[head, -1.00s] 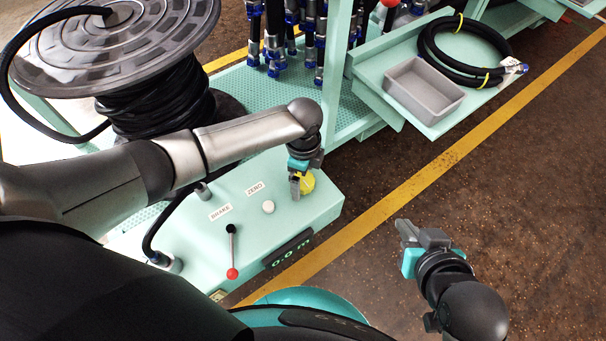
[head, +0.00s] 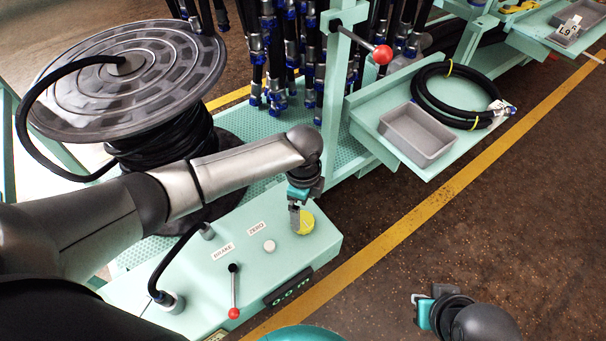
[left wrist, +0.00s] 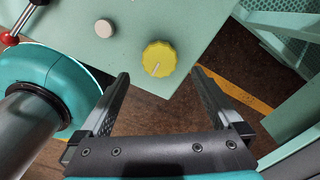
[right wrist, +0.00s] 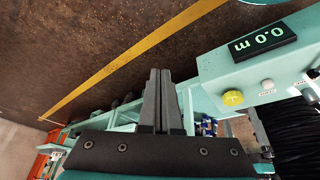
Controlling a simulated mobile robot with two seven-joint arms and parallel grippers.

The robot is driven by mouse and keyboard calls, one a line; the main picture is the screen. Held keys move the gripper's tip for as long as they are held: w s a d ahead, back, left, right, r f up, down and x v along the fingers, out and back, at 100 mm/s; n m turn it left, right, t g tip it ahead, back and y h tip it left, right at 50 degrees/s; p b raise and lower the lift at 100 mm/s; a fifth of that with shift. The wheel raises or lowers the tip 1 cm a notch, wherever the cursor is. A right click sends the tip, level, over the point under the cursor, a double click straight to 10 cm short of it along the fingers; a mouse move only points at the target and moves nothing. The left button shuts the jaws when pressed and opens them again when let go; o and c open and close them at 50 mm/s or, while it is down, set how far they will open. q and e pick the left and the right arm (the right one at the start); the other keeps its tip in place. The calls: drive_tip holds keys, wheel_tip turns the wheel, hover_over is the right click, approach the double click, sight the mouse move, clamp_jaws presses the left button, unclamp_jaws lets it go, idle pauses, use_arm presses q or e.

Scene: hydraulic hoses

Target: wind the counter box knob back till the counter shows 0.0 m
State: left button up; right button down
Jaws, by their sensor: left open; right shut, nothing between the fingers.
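The pale green counter box (head: 205,283) stands low in the head view. Its yellow round knob (head: 305,224) is on the top at the right end; it also shows in the left wrist view (left wrist: 159,58). My right gripper (right wrist: 160,72) is shut and empty, off to the right of the box.
A white button (head: 269,246) labelled ZERO and a red-tipped lever (head: 234,291) are on the box top. A hose reel (head: 125,80) stands behind. A grey bin (head: 418,134) and a coiled hose (head: 455,95) lie on a shelf. The floor at right is clear.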

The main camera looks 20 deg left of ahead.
sight(303, 220)
use_arm(q)
wheel_tip(303, 220, up, 10)
drive_tip(key=p, duration=0.5)
use_arm(e)
drive_tip(key=s+f+g, duration=0.2)
drive_tip(key=s+f, duration=0.1)
drive_tip(key=f, duration=0.8)
drive_tip(key=shift+s+d+f, duration=0.15)
drive_tip(key=shift+s+d, duration=0.05)
drive_tip(key=shift+s, duration=0.15)
use_arm(q)
drive_tip(key=shift+f, duration=0.15)
